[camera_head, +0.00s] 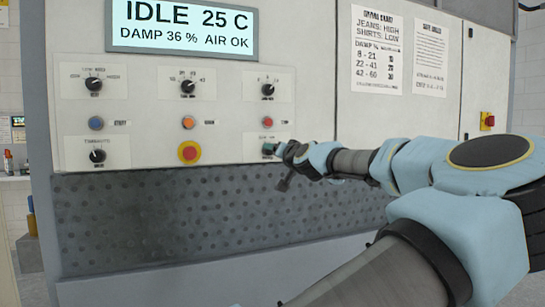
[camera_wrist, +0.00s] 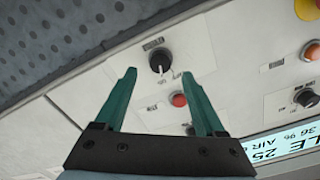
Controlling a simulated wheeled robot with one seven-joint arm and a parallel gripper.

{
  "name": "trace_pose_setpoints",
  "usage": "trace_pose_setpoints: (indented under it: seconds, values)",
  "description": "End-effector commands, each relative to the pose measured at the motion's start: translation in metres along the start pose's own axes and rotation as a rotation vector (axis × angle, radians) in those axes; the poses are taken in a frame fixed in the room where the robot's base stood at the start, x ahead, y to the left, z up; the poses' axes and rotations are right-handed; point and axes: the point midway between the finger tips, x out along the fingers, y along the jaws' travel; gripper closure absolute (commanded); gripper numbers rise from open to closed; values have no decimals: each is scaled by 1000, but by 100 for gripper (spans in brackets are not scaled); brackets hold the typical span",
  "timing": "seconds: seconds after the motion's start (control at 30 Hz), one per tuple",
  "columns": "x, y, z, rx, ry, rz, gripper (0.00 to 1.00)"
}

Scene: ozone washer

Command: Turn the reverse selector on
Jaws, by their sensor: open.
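A black selector knob (camera_wrist: 160,61) on a white plate shows in the wrist view, just beyond and between my fingertips. A pale pointer mark is on its lower side in that picture. Its small label is too blurred to read surely as the reverse selector. My gripper (camera_wrist: 159,74) has two teal fingers spread apart, with nothing held between them. In the head view my gripper (camera_head: 270,149) is at the lower right plate of the panel and largely hides the knob there. I cannot tell whether a finger touches the knob.
A red button (camera_head: 270,122) and a black dial (camera_head: 268,90) sit above the selector. A red emergency stop with a yellow ring (camera_head: 189,152) is to the left. The display (camera_head: 183,27) reads IDLE 25 C. A dark perforated panel (camera_head: 180,220) lies below.

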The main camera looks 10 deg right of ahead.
Motion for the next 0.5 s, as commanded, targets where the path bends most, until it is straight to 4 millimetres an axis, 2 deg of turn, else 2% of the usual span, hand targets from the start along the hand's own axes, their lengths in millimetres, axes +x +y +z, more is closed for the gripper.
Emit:
trace_pose_setpoints:
  seconds: [0.03,0.2,0.33,0.5]
  values:
    - [-12,3,3,-1,2,3,28]
    - [-41,2,2,0,2,2,28]
    - [-55,1,1,0,0,0,28]
    - [-61,0,0,0,0,0,28]
